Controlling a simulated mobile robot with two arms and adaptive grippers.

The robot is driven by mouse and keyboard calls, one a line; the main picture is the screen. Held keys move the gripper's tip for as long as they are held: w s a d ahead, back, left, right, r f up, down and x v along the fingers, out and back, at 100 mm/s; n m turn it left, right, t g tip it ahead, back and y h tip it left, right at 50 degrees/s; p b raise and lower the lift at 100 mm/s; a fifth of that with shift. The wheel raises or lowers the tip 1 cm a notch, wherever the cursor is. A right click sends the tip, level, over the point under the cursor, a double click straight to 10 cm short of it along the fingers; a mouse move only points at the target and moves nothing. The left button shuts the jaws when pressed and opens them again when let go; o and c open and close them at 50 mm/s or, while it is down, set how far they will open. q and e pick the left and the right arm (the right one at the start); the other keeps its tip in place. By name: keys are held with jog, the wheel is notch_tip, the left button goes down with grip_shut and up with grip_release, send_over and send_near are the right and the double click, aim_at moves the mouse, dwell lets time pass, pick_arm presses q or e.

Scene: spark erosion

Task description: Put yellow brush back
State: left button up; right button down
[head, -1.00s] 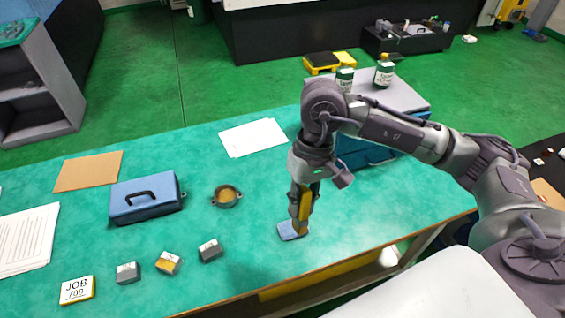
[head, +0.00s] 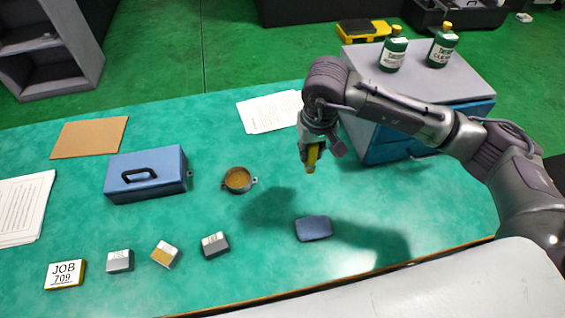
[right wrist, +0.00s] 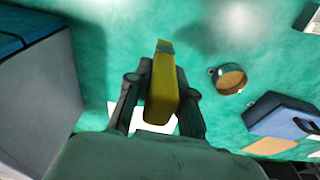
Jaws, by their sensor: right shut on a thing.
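My right gripper (head: 312,150) is shut on the yellow brush (head: 312,160) and holds it above the green table (head: 270,270), apart from the surface. In the right wrist view the yellow brush (right wrist: 162,85) sits between the two fingers, its narrow end pointing away from the palm. A dark blue pad (head: 313,228) lies flat on the table below and nearer to me than the gripper. A small round dish (head: 238,180) with brown contents stands left of the gripper. My left gripper is not in view.
A blue toolbox (head: 146,175) stands left. Several small blocks, including a grey one (head: 215,245), and a job sign (head: 65,275) line the front. A grey-topped blue cabinet (head: 420,75) with two green bottles (head: 393,50) stands right of the gripper. White papers (head: 268,112) lie behind.

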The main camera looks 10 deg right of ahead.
jog(key=w+a+f+p, duration=0.1)
jog(key=a+f, duration=0.1)
jog(key=w+a+f+p, duration=0.1)
jog(key=w+f, duration=0.1)
jog(key=f, duration=0.1)
jog(key=w+a+f, duration=0.2)
jog(key=f, duration=0.1)
jog(key=shift+a+p, duration=0.3)
jog(key=shift+p, duration=0.1)
jog(key=shift+f, duration=0.15)
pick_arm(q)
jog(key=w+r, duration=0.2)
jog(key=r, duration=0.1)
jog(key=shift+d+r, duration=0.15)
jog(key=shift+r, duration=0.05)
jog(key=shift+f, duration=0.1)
pick_arm(e)
jog(key=shift+f, duration=0.1)
jog(key=shift+f, duration=0.15)
jog(key=c, duration=1)
grip_release()
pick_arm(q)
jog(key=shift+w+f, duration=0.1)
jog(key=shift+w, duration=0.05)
